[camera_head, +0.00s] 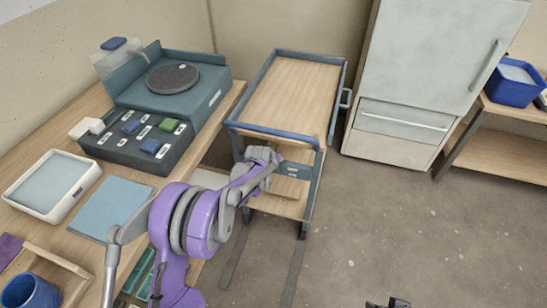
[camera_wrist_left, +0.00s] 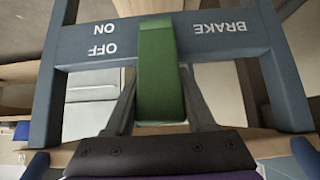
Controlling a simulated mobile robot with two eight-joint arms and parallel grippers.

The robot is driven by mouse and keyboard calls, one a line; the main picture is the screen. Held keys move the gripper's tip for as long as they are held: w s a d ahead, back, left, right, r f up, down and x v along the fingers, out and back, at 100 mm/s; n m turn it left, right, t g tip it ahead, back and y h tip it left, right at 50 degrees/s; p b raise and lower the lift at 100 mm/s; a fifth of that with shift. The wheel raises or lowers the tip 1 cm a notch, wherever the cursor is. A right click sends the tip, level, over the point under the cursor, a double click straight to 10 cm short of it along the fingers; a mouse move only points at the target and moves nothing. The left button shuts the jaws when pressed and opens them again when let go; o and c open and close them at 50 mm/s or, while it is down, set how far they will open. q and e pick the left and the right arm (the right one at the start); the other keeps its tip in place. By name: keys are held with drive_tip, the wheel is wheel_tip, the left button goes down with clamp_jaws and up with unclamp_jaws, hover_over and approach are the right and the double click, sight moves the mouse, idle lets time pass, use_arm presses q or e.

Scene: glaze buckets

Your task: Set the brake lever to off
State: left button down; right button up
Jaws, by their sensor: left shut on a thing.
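The brake lever is a green bar (camera_wrist_left: 158,75) in the left wrist view, in front of a blue-grey plate (camera_wrist_left: 225,45) on the cart. The plate reads BRAKE, ON and OFF, upside down in this view; the lever stands between BRAKE and the ON and OFF words. My left gripper (camera_wrist_left: 160,105) is shut on the lever, a dark finger at each side. In the head view my left gripper (camera_head: 270,163) is at the cart's near end and hides the lever. A dark piece at the bottom edge appears to be my right gripper (camera_head: 389,303), mostly cut off.
The cart (camera_head: 333,100) has a wooden top and blue-grey frame. A workbench (camera_head: 100,166) with a dark control box (camera_head: 118,150) stands left. A pale cabinet (camera_head: 425,55) stands behind right, and a shelf (camera_head: 510,150) beyond it. The floor right of the cart is clear.

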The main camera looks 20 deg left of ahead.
use_arm(q)
drive_tip(key=shift+c, duration=1.2)
unclamp_jaws()
drive_tip(key=shift+f, duration=0.1)
drive_tip(key=p+v, duration=0.1)
drive_tip(key=v, duration=1)
